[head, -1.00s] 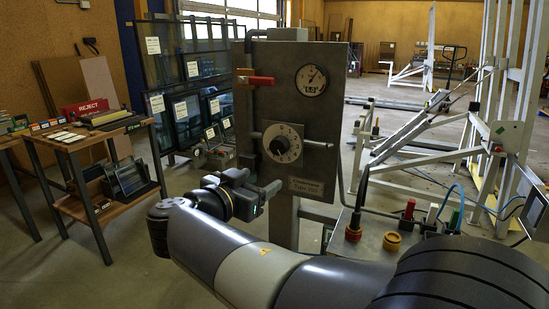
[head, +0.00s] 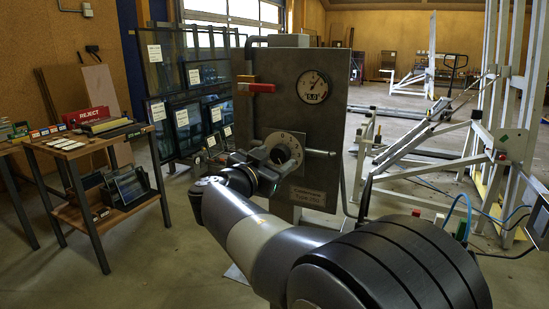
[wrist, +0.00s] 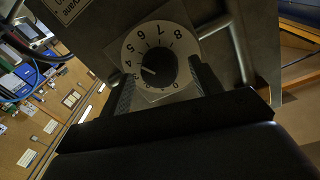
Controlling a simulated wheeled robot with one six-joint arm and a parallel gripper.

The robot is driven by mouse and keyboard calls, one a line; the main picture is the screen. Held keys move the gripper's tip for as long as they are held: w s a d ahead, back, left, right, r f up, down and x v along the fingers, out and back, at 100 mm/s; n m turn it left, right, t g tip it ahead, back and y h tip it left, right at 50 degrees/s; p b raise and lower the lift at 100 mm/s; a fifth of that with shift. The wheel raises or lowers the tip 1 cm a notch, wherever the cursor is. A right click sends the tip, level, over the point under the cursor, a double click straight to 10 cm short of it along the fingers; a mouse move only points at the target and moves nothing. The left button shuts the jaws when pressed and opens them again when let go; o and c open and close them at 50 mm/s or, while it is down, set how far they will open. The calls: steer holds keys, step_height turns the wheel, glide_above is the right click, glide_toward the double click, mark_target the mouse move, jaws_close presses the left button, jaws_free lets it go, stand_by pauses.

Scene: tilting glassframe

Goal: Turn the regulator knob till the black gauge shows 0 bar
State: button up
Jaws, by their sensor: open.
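The regulator knob (wrist: 157,68) is dark and round, with a white pointer line, on a pale numbered dial (wrist: 184,45). In the wrist view its pointer is near the 3. In the head view the dial (head: 298,143) is partly hidden by my gripper (head: 273,165). My gripper (wrist: 162,72) is open, one finger on either side of the knob; I cannot tell whether they touch it.
A red-handled valve (head: 256,87) sits at the panel's upper left. A metal rod (head: 320,152) sticks out right of the dial. A wooden table (head: 90,140) stands left, a white frame (head: 490,140) right. Open floor (head: 160,260) lies between table and arm.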

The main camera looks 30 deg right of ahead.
steer(key=shift+w+d, duration=0.2)
steer(key=shift+d, duration=0.15)
steer(key=shift+c, duration=0.2)
steer(key=c, duration=0.9)
